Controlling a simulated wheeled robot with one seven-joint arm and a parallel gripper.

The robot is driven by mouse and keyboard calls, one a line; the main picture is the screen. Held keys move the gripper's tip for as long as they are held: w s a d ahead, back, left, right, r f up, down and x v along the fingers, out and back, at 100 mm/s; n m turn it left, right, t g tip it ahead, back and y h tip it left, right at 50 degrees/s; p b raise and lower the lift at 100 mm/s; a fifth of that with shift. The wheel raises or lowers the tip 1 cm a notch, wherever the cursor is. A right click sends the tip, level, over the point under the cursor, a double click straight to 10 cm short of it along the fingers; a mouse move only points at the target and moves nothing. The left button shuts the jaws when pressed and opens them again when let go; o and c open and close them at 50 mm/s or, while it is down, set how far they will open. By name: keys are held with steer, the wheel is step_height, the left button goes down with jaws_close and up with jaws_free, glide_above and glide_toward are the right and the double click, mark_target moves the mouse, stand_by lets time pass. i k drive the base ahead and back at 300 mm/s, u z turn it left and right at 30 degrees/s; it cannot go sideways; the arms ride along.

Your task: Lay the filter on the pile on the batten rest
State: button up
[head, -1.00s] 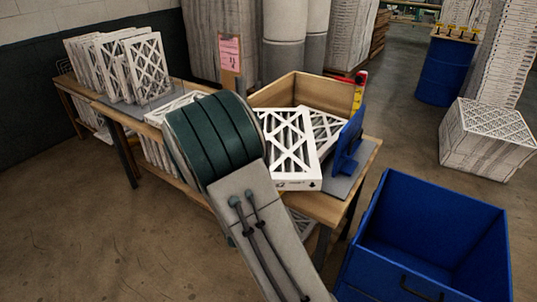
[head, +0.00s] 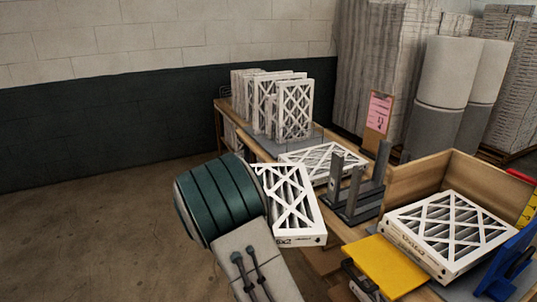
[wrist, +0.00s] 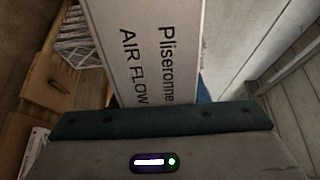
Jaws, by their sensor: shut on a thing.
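The held filter (head: 292,206) is a white-framed panel with a lattice face, tilted in the air in front of the bench. In the wrist view its printed edge (wrist: 150,50) runs out from my gripper (wrist: 155,115), which is shut on it. My arm hides the fingertips in the head view. Another filter (head: 322,160) lies flat on the bench beyond the held one, beside grey uprights (head: 350,190). It seems to be the top of the pile; its support and the battens cannot be made out clearly.
Several filters (head: 280,105) stand upright at the bench's far end. At right, a filter (head: 448,232) lies in front of a wooden box wall (head: 430,175), near a blue bracket (head: 510,265). A yellow plate (head: 388,265) sits nearer. Open floor (head: 100,220) is at left.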

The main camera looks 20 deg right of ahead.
mark_target(310, 162)
steer(key=u, duration=0.45)
steer(key=i, duration=1.25)
steer(key=z, duration=0.65)
steer(key=i, duration=0.8)
steer(key=z, duration=0.75)
